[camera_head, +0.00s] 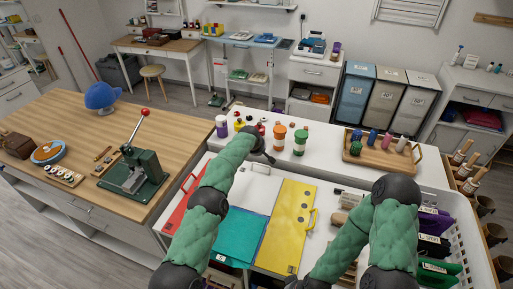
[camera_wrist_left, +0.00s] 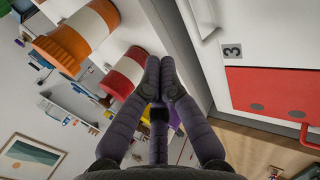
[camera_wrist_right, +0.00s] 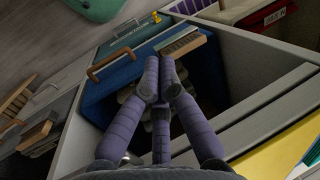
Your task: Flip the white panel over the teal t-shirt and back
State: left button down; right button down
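The white panel (camera_head: 257,190) lies among coloured panels in the low unit in front of me, just behind the teal cloth. The teal t-shirt (camera_head: 240,236) lies flat as a teal sheet between the red and yellow panels, partly behind my left forearm. My left gripper (camera_head: 268,158) is above the back edge of the unit, near the white panel's far side. In the left wrist view its fingertips (camera_wrist_left: 160,64) meet with nothing seen between them. My right gripper is hidden or outside the head view; in the right wrist view its fingertips (camera_wrist_right: 160,68) meet, empty, over an open compartment.
A yellow panel (camera_head: 286,225) with a handle lies right of the teal sheet. A red panel (camera_head: 184,207) is at its left. Orange-capped (camera_head: 279,137) and green (camera_head: 300,142) bottles stand close behind my left gripper. A blue bin (camera_wrist_right: 140,72) and brush (camera_wrist_right: 180,42) are near my right gripper.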

pick_arm(q)
jog(key=v, duration=1.1)
jog(key=shift+s+r, duration=0.1)
jog(key=shift+s, duration=0.05)
